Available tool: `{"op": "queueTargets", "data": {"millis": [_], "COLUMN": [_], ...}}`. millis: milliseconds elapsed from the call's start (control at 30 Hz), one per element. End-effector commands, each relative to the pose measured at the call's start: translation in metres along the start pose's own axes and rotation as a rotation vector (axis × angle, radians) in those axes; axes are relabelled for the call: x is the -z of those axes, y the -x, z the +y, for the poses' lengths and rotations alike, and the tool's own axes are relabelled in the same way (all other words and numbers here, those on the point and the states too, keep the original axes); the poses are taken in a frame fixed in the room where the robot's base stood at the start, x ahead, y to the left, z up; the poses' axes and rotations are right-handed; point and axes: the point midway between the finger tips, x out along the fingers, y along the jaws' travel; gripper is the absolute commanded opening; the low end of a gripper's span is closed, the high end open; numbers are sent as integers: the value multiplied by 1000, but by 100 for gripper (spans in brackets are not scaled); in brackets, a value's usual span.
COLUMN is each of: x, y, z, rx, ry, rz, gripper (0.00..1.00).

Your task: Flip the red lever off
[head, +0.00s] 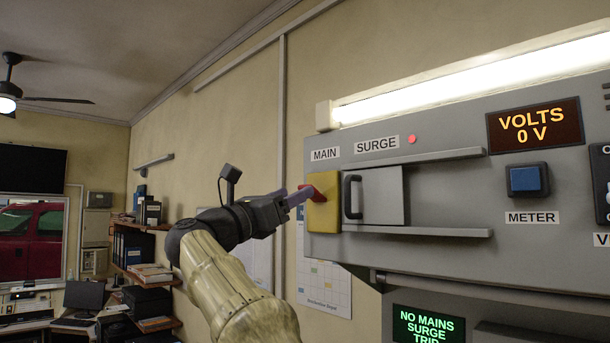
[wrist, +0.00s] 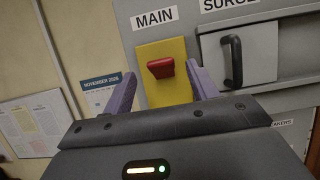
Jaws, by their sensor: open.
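The red lever (head: 319,183) sits on a yellow plate (head: 323,211) under the MAIN label at the left end of the grey panel. In the wrist view the lever (wrist: 161,68) sticks out from the upper part of the yellow plate (wrist: 174,92). My gripper (head: 306,190) is at the lever, its purple fingers pointing at the plate. In the wrist view my gripper (wrist: 163,88) is open, one finger left of the lever and the other close to its right side. I cannot tell whether a finger touches it.
Right of the plate, a sliding grey cover (head: 378,196) with a dark handle (head: 352,197) stands between two rails under the SURGE label. A red light (head: 412,139) glows above. The meter reads 0 V (head: 534,125), and a green screen (head: 428,326) reads NO MAINS SURGE TRIP.

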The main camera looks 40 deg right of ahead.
Motion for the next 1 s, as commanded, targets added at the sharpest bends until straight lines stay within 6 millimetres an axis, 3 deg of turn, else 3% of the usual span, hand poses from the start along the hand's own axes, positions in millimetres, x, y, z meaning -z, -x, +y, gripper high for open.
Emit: {"op": "queueTargets", "data": {"millis": [100,300,700,933,1000], "x": [-4,-3,1,0,0], "y": [-21,-44,-51,-50,-49], "z": [-1,0,0,0,0], "rx": [3,1,0,-1,-1], "ry": [3,2,1,0,0], "rz": [1,1,0,0,0], "gripper": [58,58,58,14,14]}}
